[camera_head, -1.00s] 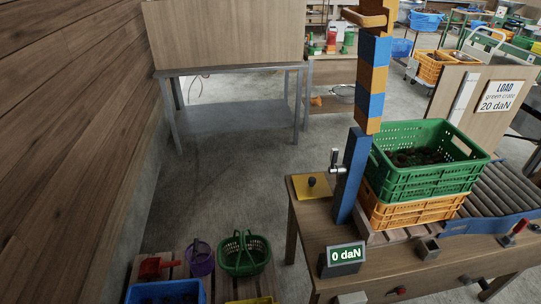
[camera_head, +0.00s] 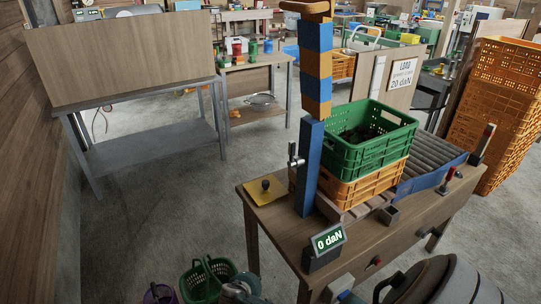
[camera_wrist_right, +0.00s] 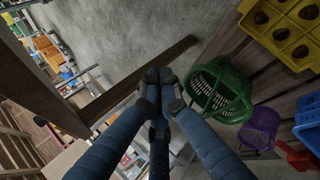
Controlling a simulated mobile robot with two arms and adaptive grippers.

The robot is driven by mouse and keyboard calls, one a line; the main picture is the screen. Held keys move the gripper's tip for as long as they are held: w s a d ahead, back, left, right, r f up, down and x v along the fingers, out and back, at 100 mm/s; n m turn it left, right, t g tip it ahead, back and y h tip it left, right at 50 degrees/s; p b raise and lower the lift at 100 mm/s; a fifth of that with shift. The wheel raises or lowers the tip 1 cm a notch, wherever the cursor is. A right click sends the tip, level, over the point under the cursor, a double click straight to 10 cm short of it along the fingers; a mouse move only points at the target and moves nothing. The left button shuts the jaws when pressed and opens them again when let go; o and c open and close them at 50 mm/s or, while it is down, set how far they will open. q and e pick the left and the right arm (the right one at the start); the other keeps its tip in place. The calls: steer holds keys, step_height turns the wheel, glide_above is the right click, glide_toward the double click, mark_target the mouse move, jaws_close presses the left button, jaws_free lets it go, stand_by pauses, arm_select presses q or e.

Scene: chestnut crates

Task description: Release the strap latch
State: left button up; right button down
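A small metal lever with a dark knob (camera_head: 294,156) sits on the left side of the upright blue post (camera_head: 309,165); it looks like the latch. No strap can be made out on it. A green crate with dark contents (camera_head: 368,158) stands on an orange crate (camera_head: 345,190) right behind the post. In the right wrist view my right gripper (camera_wrist_right: 160,75) shows blue fingers with dark tips drawn together and nothing between them. It is away from the lever, near a green basket (camera_wrist_right: 212,85). My left gripper cannot be identified.
Tall orange crates (camera_head: 490,120) stand at right. A grey bench (camera_head: 150,150) is at left. Floor between is clear.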

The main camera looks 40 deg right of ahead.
steer(key=w+d+r+t+h+b, duration=0.1)
steer(key=w+d+r+h+b, duration=0.3)
steer(key=w+r, duration=0.7)
steer(key=d+r+m+g+h, duration=0.1)
steer(key=d+r+m+h, duration=0.1)
steer(key=r, duration=1.4)
steer(key=d+r+m+g+h, duration=0.2)
steer(key=d+r+m+h, duration=0.1)
steer(key=r, duration=1.4)
steer(key=shift+s+d+r+m+g+h+b, duration=0.25)
steer(key=shift+d+m+g+h+b, duration=0.1)
steer(key=shift+m+h, duration=0.6)
